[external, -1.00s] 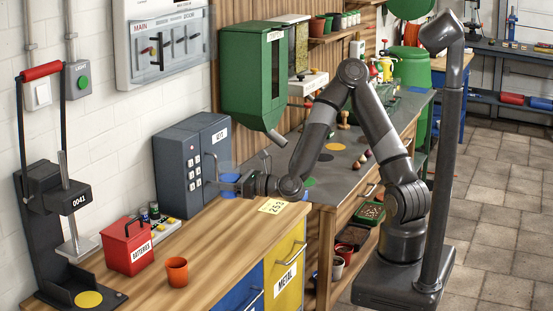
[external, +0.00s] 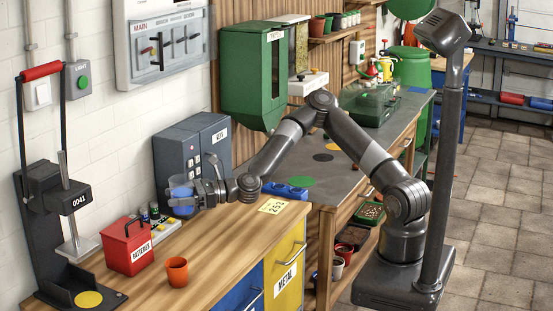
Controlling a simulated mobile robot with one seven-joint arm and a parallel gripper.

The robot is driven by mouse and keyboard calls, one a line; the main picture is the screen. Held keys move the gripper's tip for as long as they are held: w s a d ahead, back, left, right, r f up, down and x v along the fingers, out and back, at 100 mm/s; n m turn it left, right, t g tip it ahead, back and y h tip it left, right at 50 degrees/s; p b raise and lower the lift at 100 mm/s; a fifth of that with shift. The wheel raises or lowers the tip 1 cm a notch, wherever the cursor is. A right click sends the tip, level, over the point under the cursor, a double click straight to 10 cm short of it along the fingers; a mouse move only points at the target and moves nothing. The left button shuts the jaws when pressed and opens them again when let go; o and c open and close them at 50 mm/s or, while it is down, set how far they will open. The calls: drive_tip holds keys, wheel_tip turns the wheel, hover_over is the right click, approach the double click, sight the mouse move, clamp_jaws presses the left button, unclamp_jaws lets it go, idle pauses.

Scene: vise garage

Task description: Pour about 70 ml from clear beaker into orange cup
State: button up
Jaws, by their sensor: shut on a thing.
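The orange cup (external: 177,272) stands upright on the wooden bench top, right of the red batteries box. My gripper (external: 186,198) is shut on the clear beaker (external: 181,206), which has blue liquid in it. The beaker is in front of the grey keypad box, behind the orange cup and apart from it. It looks roughly upright. The gripper fingers hide part of the beaker.
The red batteries box (external: 128,246) stands left of the cup. A black press (external: 62,220) stands at the far left. The grey keypad box (external: 192,162) is behind the gripper. Bench right of the cup is clear.

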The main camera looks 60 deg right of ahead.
drive_tip(key=w+a+n+g+y, duration=0.1)
drive_tip(key=a+n+g+y, duration=0.1)
drive_tip(key=a, duration=0.5)
drive_tip(key=shift+w+r+n+g, duration=0.2)
drive_tip(key=shift+r+n+g, duration=0.25)
drive_tip(key=shift+g, duration=0.15)
drive_tip(key=shift+s+n, duration=0.15)
drive_tip(key=shift+n, duration=0.1)
drive_tip(key=s+a+n, duration=0.1)
drive_tip(key=n, duration=0.1)
drive_tip(key=s+f+n, duration=0.1)
drive_tip(key=n, duration=0.1)
drive_tip(key=a+f+n+h, duration=0.1)
drive_tip(key=n, duration=0.1)
drive_tip(key=shift+s+a+f+n, duration=0.25)
drive_tip(key=shift+s+a+n, duration=0.05)
drive_tip(key=shift+s+a, duration=0.1)
drive_tip(key=shift+s+r+n+p, duration=0.1)
drive_tip(key=shift+r+n+p, duration=0.1)
drive_tip(key=shift+n+p, duration=0.3)
idle(0.4)
drive_tip(key=shift+f+n+h, duration=0.25)
drive_tip(key=shift+n+h, duration=0.05)
drive_tip(key=shift+n, duration=0.3)
drive_tip(key=shift+s+a+n, duration=0.15)
drive_tip(key=shift+a+n, duration=0.05)
drive_tip(key=shift+n, duration=0.1)
idle(0.7)
